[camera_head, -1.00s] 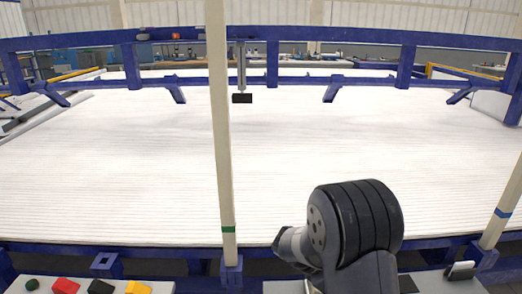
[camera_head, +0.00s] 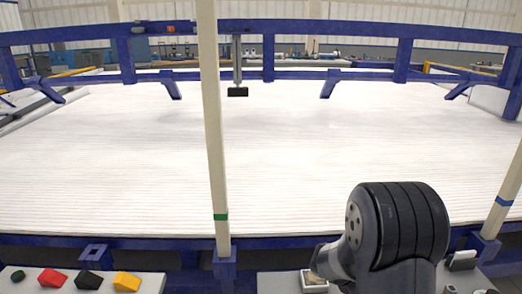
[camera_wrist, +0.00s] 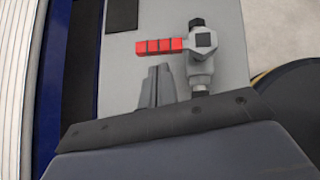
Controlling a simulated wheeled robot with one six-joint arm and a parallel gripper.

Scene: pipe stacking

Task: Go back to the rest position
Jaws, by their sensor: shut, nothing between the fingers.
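My gripper (camera_wrist: 158,72) shows in the wrist view as two grey fingers shut together with nothing between them. It is over a light grey panel (camera_wrist: 120,60), close to a valve (camera_wrist: 201,60) with a red handle (camera_wrist: 160,46). I cannot tell whether the fingertips touch the valve. In the head view my arm, with its dark ribbed joint, stands at the lower right in front of the blue frame. The gripper's fingers are hidden or too small to make out there.
A wide bed of white pipes (camera_head: 300,160) fills the middle, bounded by a blue frame (camera_head: 130,242). Pale upright posts (camera_head: 213,130) stand at the front. A panel at lower left carries red (camera_head: 53,279), black (camera_head: 89,280) and yellow (camera_head: 126,282) pieces. A small black block (camera_head: 238,92) hangs at the back.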

